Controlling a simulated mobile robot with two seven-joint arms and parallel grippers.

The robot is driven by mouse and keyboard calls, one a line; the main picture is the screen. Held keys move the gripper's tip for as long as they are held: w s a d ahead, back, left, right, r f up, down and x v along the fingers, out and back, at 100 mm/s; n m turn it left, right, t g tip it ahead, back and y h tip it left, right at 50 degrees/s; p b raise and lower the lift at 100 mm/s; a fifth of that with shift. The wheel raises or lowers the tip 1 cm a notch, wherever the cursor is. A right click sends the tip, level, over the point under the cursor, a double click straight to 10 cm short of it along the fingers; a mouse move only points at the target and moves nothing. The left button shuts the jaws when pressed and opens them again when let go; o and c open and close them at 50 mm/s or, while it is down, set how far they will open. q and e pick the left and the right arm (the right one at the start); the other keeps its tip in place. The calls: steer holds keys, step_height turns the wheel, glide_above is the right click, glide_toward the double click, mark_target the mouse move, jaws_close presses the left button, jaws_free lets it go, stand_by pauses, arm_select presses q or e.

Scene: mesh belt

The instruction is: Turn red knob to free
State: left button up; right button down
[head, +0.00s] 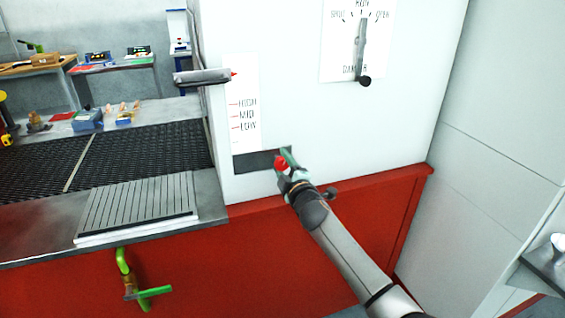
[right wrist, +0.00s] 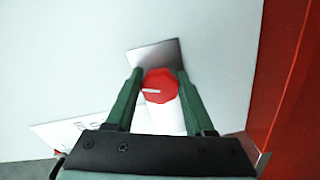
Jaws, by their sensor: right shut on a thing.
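The red knob (head: 281,162) sits low on the white front panel, at the dark label plate (head: 254,162) below the printed scale. My right gripper (head: 286,165) reaches it from the lower right and is shut on it. In the right wrist view the knob (right wrist: 161,86) is between the two green fingers, one on each side. Its white pointer mark points left in that view. The grey plate (right wrist: 153,55) shows behind it, and its lettering cannot be read. My left gripper is not in view.
A scale strip (head: 245,105) reads HIGH, MID, LOW. A damper dial (head: 358,45) with a lever is higher up. The mesh belt (head: 130,145) and a ribbed plate (head: 137,207) lie to the left. A green-handled valve (head: 133,285) is below. A red base (head: 380,220) borders the panel.

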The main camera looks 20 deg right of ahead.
steer(key=shift+n+p, duration=0.3)
steer(key=shift+n, duration=1.6)
steer(key=shift+c, duration=1.3)
jaws_free()
steer(key=shift+s, duration=0.1)
steer(key=s, duration=1.2)
steer(key=shift+s+d, duration=0.15)
steer(key=shift+d, duration=0.1)
